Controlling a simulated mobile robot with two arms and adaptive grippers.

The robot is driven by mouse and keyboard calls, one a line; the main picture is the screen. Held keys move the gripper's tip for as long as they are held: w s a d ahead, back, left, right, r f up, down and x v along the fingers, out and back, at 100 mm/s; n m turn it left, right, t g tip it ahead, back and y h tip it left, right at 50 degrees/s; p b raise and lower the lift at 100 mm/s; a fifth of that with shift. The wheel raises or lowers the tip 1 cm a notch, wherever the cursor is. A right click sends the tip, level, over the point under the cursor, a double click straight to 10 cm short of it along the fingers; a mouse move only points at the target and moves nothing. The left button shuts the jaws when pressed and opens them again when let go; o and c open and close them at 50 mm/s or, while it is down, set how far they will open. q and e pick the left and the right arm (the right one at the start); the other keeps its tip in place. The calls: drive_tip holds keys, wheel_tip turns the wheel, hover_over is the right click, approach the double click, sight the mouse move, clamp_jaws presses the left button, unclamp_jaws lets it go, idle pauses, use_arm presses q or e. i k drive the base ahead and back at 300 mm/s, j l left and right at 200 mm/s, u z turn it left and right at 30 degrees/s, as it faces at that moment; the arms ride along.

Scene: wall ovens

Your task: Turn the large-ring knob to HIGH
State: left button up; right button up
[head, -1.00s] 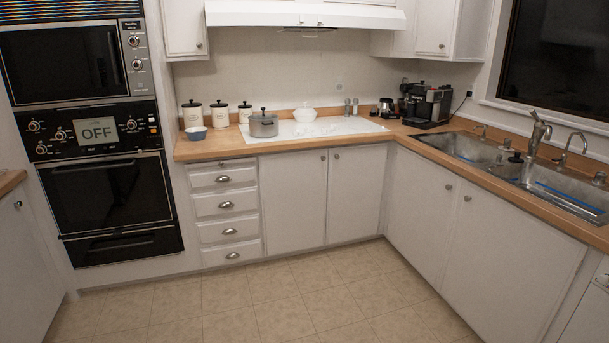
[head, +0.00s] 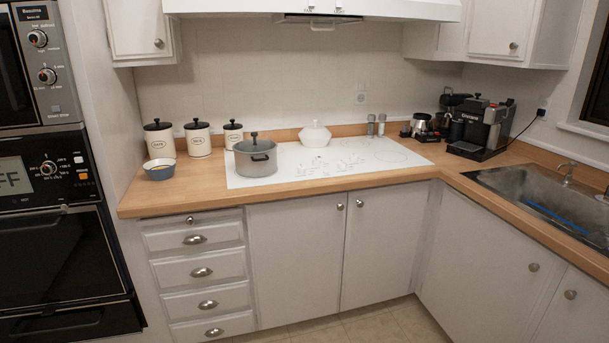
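At the left edge, the microwave panel carries an upper knob (head: 38,38) and a lower knob (head: 47,75), both silver and dark. The oven panel below shows one knob (head: 48,168) with orange and white numerals around it. The white cooktop (head: 390,155) in the counter has markings too small to read. I cannot tell a large-ring knob or a HIGH mark on any of these. Neither of my grippers is in view.
A grey pot (head: 256,160) and a white lidded dish (head: 315,134) stand at the cooktop. A coffee machine (head: 482,128) and sink (head: 535,188) are to the right. The floor (head: 335,328) in front is clear.

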sight(301, 169)
drive_tip(key=i+u, duration=0.2)
drive_tip(key=u, duration=0.2)
drive_tip(key=i+l+u, duration=0.2)
drive_tip(key=u, duration=0.25)
